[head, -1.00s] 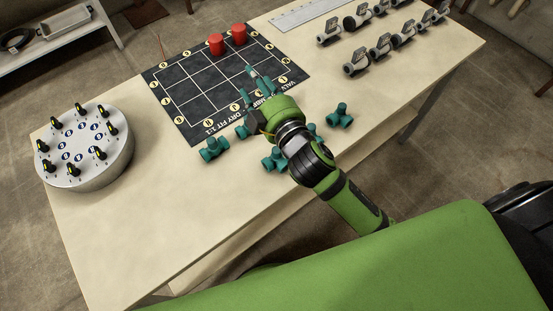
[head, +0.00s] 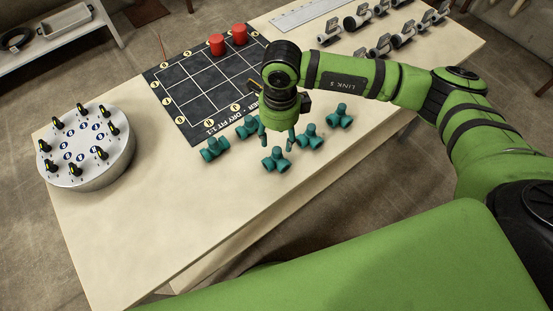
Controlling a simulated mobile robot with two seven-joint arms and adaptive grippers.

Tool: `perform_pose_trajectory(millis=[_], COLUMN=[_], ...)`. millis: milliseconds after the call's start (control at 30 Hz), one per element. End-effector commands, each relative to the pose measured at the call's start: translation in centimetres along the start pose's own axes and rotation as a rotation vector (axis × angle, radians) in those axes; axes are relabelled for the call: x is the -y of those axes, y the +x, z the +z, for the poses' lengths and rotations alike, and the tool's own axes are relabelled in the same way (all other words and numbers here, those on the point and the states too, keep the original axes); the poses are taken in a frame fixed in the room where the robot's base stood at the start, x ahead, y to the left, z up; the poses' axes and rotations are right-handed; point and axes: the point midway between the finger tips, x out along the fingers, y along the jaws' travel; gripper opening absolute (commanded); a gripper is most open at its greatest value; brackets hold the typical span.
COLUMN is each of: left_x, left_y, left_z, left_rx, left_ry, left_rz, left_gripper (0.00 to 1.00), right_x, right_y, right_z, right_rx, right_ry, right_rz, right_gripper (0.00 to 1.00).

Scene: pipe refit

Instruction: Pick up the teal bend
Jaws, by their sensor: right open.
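Several teal pipe fittings lie on the table in front of the mat. One teal fitting (head: 275,160) is nearest the front edge; others lie at the left (head: 213,150), beside the mat's corner (head: 247,127), to the right (head: 310,137) and at the far right (head: 340,116). I cannot tell at this size which is the bend. My right gripper (head: 277,142) is open and empty, pointing down, its two teal fingertips apart just behind the nearest fitting in the picture. Whether they touch anything is unclear. My left gripper is out of view.
A black gridded mat (head: 187,92) carries two red cylinders (head: 217,44). A round silver drum (head: 88,170) with black-and-yellow knobs stands at the left. The table's front left is bare.

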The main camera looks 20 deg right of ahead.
Motion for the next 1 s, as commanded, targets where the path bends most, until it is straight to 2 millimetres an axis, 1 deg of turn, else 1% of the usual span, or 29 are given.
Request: perform_pose_trajectory(millis=[33, 100, 267, 400, 533, 633, 833, 867, 900, 967, 1000], left_x=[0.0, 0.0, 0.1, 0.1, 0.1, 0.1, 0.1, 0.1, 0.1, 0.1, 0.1], left_y=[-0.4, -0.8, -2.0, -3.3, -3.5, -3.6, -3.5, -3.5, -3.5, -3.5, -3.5], left_z=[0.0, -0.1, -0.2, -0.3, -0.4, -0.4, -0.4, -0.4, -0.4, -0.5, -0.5], left_rx=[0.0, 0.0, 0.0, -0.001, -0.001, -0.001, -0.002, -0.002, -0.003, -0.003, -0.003], left_ry=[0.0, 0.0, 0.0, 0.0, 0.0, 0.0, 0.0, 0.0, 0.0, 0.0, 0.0], left_rz=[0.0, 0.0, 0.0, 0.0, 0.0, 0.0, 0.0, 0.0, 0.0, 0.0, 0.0], left_gripper=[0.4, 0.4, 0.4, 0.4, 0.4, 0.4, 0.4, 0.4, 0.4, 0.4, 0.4], right_x=[0.4, 0.5, 0.4, 0.4, 0.5, 0.5, 0.5, 0.5, 0.5, 0.5, 0.5], right_y=[0.1, 0.7, 2.4, 4.4, 6.2, 6.7, 6.8, 6.8, 6.8, 6.8, 6.8], right_z=[-0.4, -0.5, -0.3, 0.1, 0.1, 0.1, 0.1, 0.1, 0.1, 0.1, 0.1], right_rx=[-0.017, -0.026, -0.024, -0.024, -0.022, -0.019, -0.019, -0.018, -0.018, -0.018, -0.018], right_ry=[0.003, 0.004, 0.002, 0.002, 0.003, 0.001, 0.001, 0.001, 0.001, 0.001, 0.001], right_rz=[-0.012, -0.017, -0.015, -0.013, -0.014, -0.015, -0.015, -0.015, -0.015, -0.015, -0.015], right_gripper=[0.52, 0.52, 0.52, 0.52, 0.52, 0.52, 0.52, 0.4, 0.24, 0.0, 0.0])
